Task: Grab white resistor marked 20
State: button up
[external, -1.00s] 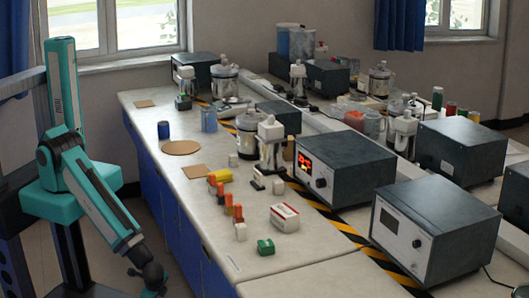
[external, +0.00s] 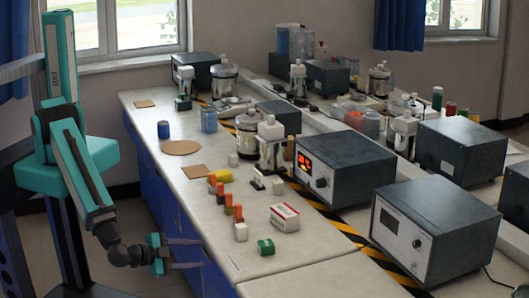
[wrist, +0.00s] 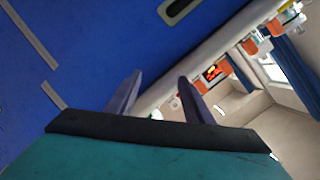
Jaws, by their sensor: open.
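My gripper (external: 202,253) is open and empty, beside the blue front of the bench and below its top. In the wrist view its two fingers (wrist: 158,78) are apart, with the bench edge beyond them. On the bench, a small white block (external: 240,232) stands at the near end of a row of orange-and-white pieces (external: 228,206). A larger white box with red trim (external: 285,217) is to its right, and another small white block (external: 278,187) is farther back. No mark 20 is legible, so I cannot tell which is the resistor.
A dark instrument with a red display (external: 345,165) and a grey one (external: 436,230) stand behind yellow-black tape (external: 345,230). The blue cabinet (wrist: 90,60) fills much of the wrist view. The bench's near corner is clear.

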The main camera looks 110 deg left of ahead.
jog(key=w+d+r+t+p, duration=0.25)
jog(key=d+r+t, duration=0.2)
jog(key=r, duration=0.35)
jog(key=n, duration=0.8)
send_near(236, 227)
jog(key=shift+w+a+b, duration=0.25)
jog(key=shift+w+b, duration=0.05)
jog(key=shift+w, duration=0.2)
jog(key=shift+b+x, duration=0.95)
jog(key=shift+x, duration=0.4)
jog(key=shift+b+x, duration=2.4)
jog(key=shift+x, duration=0.55)
jog(key=shift+a+r, duration=0.1)
